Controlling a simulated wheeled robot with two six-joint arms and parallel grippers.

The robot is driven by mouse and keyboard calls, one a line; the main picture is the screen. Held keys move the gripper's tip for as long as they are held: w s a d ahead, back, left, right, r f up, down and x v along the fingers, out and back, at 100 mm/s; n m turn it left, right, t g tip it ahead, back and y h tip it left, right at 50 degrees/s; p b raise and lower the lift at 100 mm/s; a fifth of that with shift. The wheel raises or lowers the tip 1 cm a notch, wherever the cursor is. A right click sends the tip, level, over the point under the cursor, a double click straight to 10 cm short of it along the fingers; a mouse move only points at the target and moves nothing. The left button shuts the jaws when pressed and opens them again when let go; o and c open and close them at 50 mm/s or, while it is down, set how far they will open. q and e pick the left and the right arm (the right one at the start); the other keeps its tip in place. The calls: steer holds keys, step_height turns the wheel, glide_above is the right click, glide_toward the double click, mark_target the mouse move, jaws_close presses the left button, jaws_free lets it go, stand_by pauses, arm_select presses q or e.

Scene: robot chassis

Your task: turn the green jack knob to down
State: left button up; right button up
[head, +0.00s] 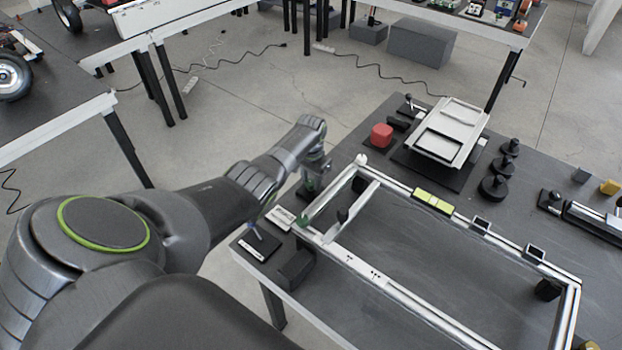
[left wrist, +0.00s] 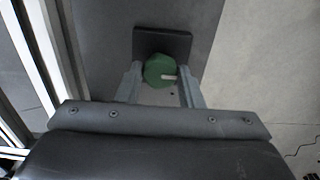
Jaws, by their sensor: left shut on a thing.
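The green jack knob (left wrist: 158,69) sits on a dark square base (left wrist: 181,42) in the left wrist view. It has a white pointer mark that points to the right in that picture. My left gripper (left wrist: 161,75) has one finger on each side of the knob and is shut on it. In the head view my left gripper (head: 314,175) reaches down at the table's left edge, beside the corner of the metal frame. The knob is mostly hidden there behind the gripper. My right gripper is not in view.
A light metal frame (head: 440,317) lies on the dark table, close to my left gripper. A red block (head: 381,136), a white tray-like fixture (head: 449,133) and black round weights (head: 494,188) stand farther back.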

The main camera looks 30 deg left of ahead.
arm_select(q)
steer(key=shift+n, duration=0.3)
steer(key=n+p, duration=0.1)
steer(key=n, duration=0.2)
steer(key=shift+r, duration=0.1)
steer(key=n+p, duration=0.1)
steer(key=n, duration=0.4)
steer(key=n+p, duration=0.1)
steer(key=n, duration=0.3)
steer(key=shift+n, duration=0.4)
steer(key=n, duration=0.4)
steer(key=shift+n, duration=0.4)
steer(key=o, duration=1)
steer(key=shift+c, duration=0.2)
steer(key=shift+p, duration=0.3)
